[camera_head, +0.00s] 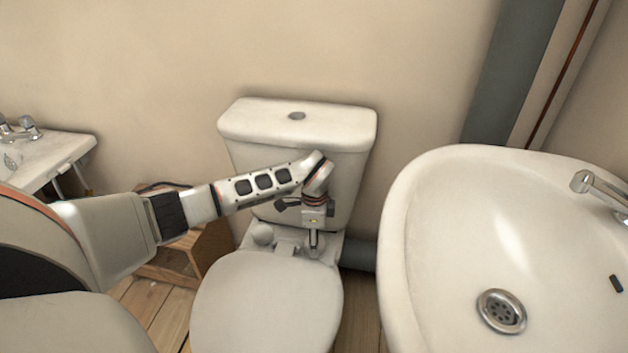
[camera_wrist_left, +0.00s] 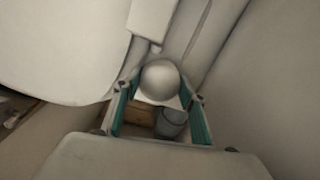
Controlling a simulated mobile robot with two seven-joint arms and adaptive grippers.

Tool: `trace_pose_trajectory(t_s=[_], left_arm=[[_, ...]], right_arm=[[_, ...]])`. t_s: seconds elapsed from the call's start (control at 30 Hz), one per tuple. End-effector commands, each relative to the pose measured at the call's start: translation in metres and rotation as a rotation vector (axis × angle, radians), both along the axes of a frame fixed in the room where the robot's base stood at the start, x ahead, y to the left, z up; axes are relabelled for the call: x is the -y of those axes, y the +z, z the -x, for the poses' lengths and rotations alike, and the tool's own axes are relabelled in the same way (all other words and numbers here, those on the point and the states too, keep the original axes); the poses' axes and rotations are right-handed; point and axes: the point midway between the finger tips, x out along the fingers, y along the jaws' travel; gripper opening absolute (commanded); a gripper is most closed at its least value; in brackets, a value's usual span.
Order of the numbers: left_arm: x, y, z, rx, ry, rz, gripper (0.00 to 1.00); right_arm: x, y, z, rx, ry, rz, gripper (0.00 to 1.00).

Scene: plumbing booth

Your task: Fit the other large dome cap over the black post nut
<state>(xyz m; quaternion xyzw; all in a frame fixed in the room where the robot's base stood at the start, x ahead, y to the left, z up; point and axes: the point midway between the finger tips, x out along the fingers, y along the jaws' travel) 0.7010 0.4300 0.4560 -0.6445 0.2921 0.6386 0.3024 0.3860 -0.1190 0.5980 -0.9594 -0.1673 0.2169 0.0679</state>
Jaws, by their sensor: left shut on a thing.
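My left gripper (camera_head: 314,243) reaches down at the back of the toilet pan, to the right of centre behind the seat lid, in front of the cistern. In the left wrist view, a pale, rounded dome cap (camera_wrist_left: 160,78) sits between the teal-padded fingers of the left gripper (camera_wrist_left: 161,92), which are shut on it. Another white dome cap (camera_head: 262,234) stands behind the seat lid on the left side. I cannot make out the black post nut in either view. The right gripper is not in view.
The toilet cistern (camera_head: 298,124) stands close behind the gripper, and the closed toilet lid (camera_head: 266,305) lies in front. A large basin (camera_head: 455,215) is at the right. A wooden box (camera_head: 212,244) and grey pipe (camera_head: 358,254) are near the floor. A small sink (camera_head: 50,153) is far left.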

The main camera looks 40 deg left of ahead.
Motion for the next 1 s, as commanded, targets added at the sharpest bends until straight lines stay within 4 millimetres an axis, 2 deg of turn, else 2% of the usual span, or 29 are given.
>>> trace_pose_trajectory(t_s=[0.13, 0.17, 0.23, 0.67, 0.77, 1.0], left_arm=[[-0.001, -0.006, 0.003, -0.006, -0.001, -0.004, 0.23], [-0.001, -0.006, 0.003, -0.007, -0.001, -0.003, 0.44], [-0.001, -0.006, 0.003, -0.007, -0.001, -0.003, 0.61], [-0.001, -0.002, 0.002, -0.004, -0.001, -0.002, 0.61], [-0.001, 0.007, 0.001, -0.002, -0.001, -0.002, 0.61], [-0.001, 0.046, 0.001, 0.000, -0.001, -0.004, 0.61]], right_arm=[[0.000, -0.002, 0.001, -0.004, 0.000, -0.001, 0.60], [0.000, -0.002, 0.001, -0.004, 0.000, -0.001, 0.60], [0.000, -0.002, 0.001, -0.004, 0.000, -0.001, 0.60], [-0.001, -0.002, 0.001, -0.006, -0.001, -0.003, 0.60], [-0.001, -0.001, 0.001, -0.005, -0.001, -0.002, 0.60], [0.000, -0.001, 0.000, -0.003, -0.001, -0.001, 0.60]])
